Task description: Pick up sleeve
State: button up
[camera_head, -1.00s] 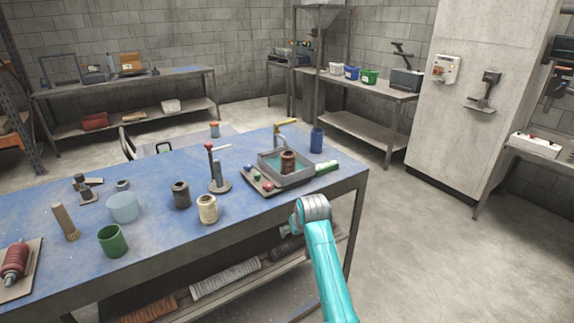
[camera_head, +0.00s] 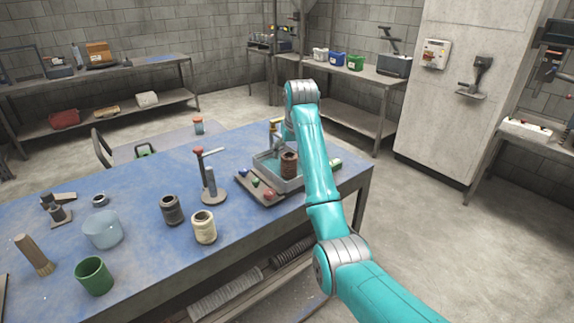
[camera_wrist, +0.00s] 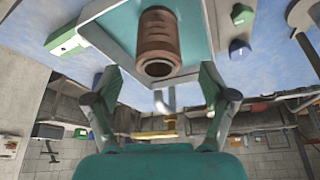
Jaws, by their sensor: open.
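A brown ribbed sleeve (camera_head: 289,164) stands upright in the shallow grey tray (camera_head: 291,187) with a teal inside, near the right end of the blue bench. In the wrist view the hollow sleeve (camera_wrist: 158,38) shows its open end, in the upper middle, with the tray (camera_wrist: 110,32) around it. My gripper (camera_wrist: 161,78) is open and empty. Its two green fingers stand left and right of the sleeve's line, with the sleeve beyond the tips and apart from them. In the head view my arm hides most of the gripper.
A dark ribbed sleeve (camera_head: 172,210), a cream sleeve (camera_head: 204,228), a post stand (camera_head: 212,185), a green cup (camera_head: 94,277) and a clear bowl (camera_head: 102,231) stand left on the bench. A tap (camera_head: 275,128) rises behind the tray; small coloured pieces (camera_head: 269,195) lie at its front left.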

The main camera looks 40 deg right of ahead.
aim_at(288, 164)
jog(key=shift+x, duration=3.9)
jog(key=shift+d, duration=0.1)
jog(key=shift+c, duration=0.2)
jog(key=c, duration=1.2)
